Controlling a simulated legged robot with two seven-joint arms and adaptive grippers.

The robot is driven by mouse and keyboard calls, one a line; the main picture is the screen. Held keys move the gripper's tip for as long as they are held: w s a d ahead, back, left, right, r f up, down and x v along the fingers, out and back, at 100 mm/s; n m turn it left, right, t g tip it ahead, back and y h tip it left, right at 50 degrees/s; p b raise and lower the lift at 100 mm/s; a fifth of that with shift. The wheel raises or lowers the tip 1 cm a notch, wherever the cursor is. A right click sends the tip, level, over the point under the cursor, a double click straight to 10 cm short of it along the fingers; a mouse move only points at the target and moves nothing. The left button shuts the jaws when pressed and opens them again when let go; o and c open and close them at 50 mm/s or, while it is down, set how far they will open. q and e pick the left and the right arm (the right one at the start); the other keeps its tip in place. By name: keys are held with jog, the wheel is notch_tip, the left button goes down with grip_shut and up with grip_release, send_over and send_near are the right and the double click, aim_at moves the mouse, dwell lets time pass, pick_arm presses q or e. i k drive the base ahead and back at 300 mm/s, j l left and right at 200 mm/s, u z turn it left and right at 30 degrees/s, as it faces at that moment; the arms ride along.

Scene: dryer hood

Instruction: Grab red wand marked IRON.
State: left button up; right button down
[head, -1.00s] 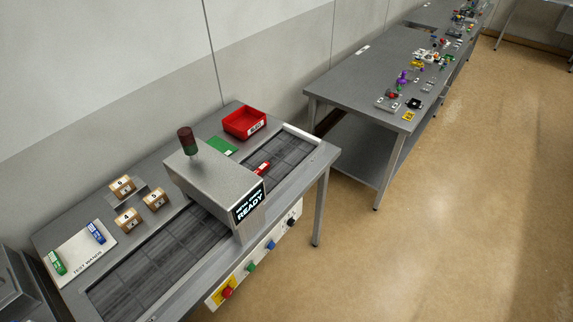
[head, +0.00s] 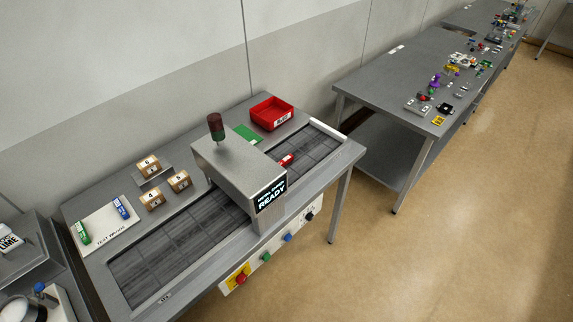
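A small red wand (head: 287,160) lies on the dark conveyor belt, just past the grey detector hood (head: 240,165), on its right side. The hood partly hides it, and its marking is too small to read. A white test-wand board (head: 110,236) at the table's left end holds a green wand (head: 83,232) and a blue wand (head: 121,207). Neither of my grippers shows in the head view.
A red bin (head: 271,112) and a green pad (head: 247,133) are at the back. Several numbered brown boxes (head: 152,199) stand behind the belt (head: 165,255). Buttons (head: 265,257) line the front. A second cluttered table (head: 385,85) stands at the right; open floor (head: 450,240) lies in front.

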aim_at(285, 160)
jog(key=i+l+u, duration=0.1)
jog(key=l, duration=0.45)
jog(key=i+l+u, duration=0.15)
jog(key=l, duration=0.4)
jog(key=i+l+u, duration=0.1)
jog(key=l, duration=0.5)
